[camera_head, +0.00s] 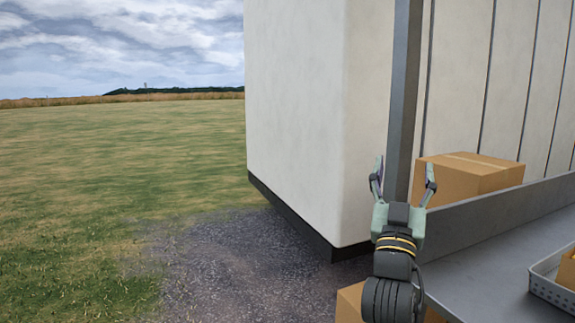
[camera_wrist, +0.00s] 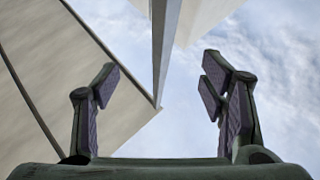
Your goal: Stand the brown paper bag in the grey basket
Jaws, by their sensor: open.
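My gripper (camera_head: 404,172) is raised and open in the head view, left of the counter, with nothing between its fingers. In the wrist view its two fingers (camera_wrist: 160,88) are wide apart against sky and stall wall. A light grey perforated basket (camera_head: 545,287) stands on the counter, cut off by the right edge of the head view. A brown thing (camera_head: 567,271) with a bit of yellow at its top shows in or behind the basket, also cut off. I cannot tell whether it is the brown paper bag. My gripper is well left of the basket.
A grey metal counter (camera_head: 480,262) with a raised back edge runs to the right. A cardboard box (camera_head: 465,180) stands behind it, and another (camera_head: 349,303) is low beside my arm. A grey post (camera_head: 402,90) rises behind my gripper. Open gravel and grass lie left.

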